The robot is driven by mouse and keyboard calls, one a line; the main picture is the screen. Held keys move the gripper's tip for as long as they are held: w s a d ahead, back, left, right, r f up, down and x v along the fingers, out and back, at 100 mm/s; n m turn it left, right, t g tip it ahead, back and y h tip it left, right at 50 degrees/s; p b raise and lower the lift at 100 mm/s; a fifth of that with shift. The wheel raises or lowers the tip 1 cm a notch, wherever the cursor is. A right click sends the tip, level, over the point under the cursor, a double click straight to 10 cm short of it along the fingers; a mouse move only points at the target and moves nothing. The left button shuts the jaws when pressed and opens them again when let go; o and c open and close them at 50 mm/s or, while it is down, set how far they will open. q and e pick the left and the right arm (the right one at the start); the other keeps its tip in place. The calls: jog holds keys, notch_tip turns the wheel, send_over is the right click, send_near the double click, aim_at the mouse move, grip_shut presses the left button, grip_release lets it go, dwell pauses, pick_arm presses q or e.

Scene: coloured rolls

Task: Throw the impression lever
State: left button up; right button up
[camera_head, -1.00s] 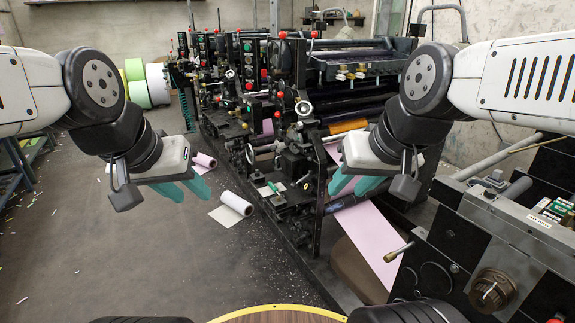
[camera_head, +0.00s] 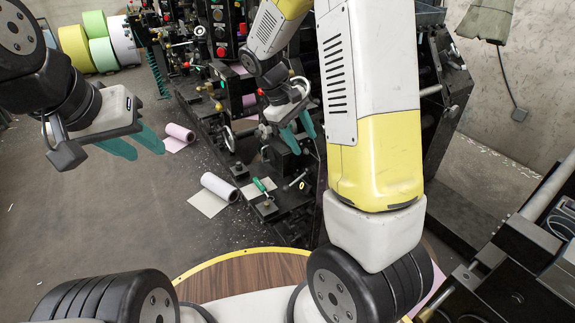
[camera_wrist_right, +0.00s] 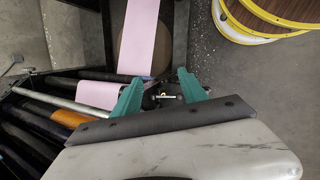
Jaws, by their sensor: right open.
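The dark printing press (camera_head: 235,110) stands left of and behind my right arm, with several knobs and small levers on it. I cannot tell for sure which is the impression lever. My right gripper (camera_head: 300,132) is open in front of the press and holds nothing. In the right wrist view, a small brass-ended metal rod (camera_wrist_right: 165,97) shows between its green fingers, apart from them. My left gripper (camera_head: 148,152) is open and empty above the floor at the left. My right arm hides much of the press.
A white paper roll (camera_head: 220,187) and a pink roll (camera_head: 180,132) lie on the floor beside the press. A green-handled tool (camera_head: 262,186) lies on the press's low ledge. Large coloured rolls (camera_head: 95,40) stand at the back left. The floor at left is clear.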

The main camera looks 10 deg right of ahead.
jog(key=w+f+n+h, duration=0.3)
jog(key=w+f+h, duration=0.1)
jog(key=f, duration=0.4)
jog(key=w+f+n+h, duration=0.2)
jog(key=w+f+h, duration=0.1)
jog(key=w+f, duration=0.3)
jog(key=n+t+h, duration=0.4)
jog(key=n, duration=0.1)
send_over(284, 189)
jog(key=s+d, duration=0.1)
notch_tip(284, 189, down, 10)
jog(key=f+n+t, duration=0.1)
jog(key=f, duration=0.1)
jog(key=a+f+n+t, duration=0.1)
jog(key=f, duration=0.1)
jog(key=a+f+n+t, duration=0.1)
jog(key=f+n, duration=0.1)
jog(key=shift+w+f+t, duration=0.2)
jog(key=shift+w+t, duration=0.2)
jog(key=shift+d+f+h, duration=0.1)
jog(key=shift+f+h, duration=0.05)
jog(key=shift+h, duration=0.15)
jog(key=shift+w+d+n, duration=0.2)
jog(key=shift+d+n, duration=0.1)
jog(key=x, duration=0.7)
grip_shut()
